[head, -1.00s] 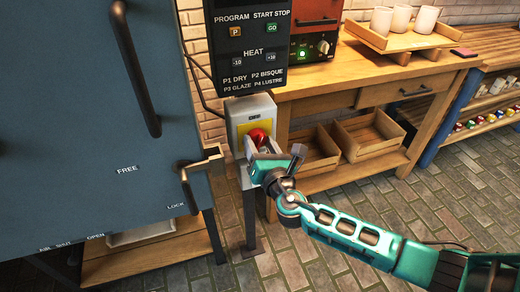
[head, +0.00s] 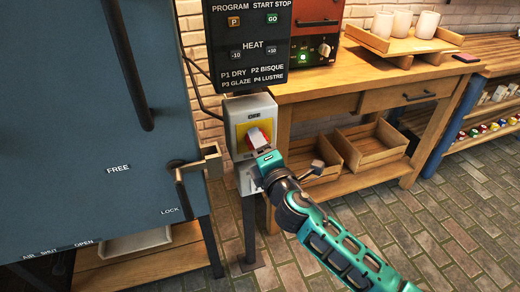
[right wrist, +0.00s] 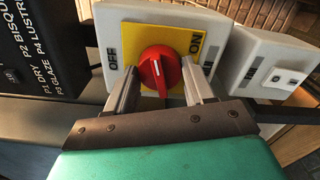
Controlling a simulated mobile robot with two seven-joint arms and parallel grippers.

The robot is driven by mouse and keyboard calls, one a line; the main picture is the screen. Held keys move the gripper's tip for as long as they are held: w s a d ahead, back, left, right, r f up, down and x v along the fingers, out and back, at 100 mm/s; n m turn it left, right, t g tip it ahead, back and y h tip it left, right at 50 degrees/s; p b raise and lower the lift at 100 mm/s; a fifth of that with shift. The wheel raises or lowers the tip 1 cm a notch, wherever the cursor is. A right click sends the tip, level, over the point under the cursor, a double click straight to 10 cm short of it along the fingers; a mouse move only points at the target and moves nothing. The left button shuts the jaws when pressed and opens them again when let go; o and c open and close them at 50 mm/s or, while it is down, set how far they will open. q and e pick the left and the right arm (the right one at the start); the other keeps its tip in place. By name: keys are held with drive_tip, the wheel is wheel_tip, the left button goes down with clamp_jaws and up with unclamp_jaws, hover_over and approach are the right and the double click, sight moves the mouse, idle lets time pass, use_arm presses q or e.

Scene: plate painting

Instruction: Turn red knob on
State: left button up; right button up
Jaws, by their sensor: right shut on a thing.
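The red knob (right wrist: 160,72) sits on a yellow plate (right wrist: 183,52) on a white switch box (right wrist: 215,25). In the right wrist view, OFF is at the plate's left and ON at its upper right. The knob's white mark lies between the two labels. My right gripper (right wrist: 158,82) is shut on the knob, one finger on each side. In the head view, the right gripper (head: 260,142) reaches the box from the lower right and covers most of the knob (head: 266,131). My left gripper is not in view.
A dark control panel (head: 246,62) hangs just above the switch box. A blue kiln door (head: 90,190) with a latch (head: 195,163) stands to the left. A wooden bench (head: 385,85) with trays and cups stands to the right. The brick floor is free.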

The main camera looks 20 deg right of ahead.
use_arm(q)
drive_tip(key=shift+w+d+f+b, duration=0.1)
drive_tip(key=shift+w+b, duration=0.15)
drive_tip(key=shift+b, duration=0.1)
use_arm(e)
drive_tip(key=shift+m, duration=1.6)
drive_tip(key=o, duration=0.7)
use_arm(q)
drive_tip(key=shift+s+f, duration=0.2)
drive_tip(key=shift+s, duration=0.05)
use_arm(e)
drive_tip(key=o, duration=0.3)
drive_tip(key=shift+o, duration=0.2)
drive_tip(key=shift+s, duration=0.1)
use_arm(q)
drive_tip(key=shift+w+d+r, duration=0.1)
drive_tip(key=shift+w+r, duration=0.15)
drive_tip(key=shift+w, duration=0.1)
use_arm(e)
drive_tip(key=s, duration=1.2)
drive_tip(key=shift+s+d, duration=0.25)
drive_tip(key=shift+s, duration=0.1)
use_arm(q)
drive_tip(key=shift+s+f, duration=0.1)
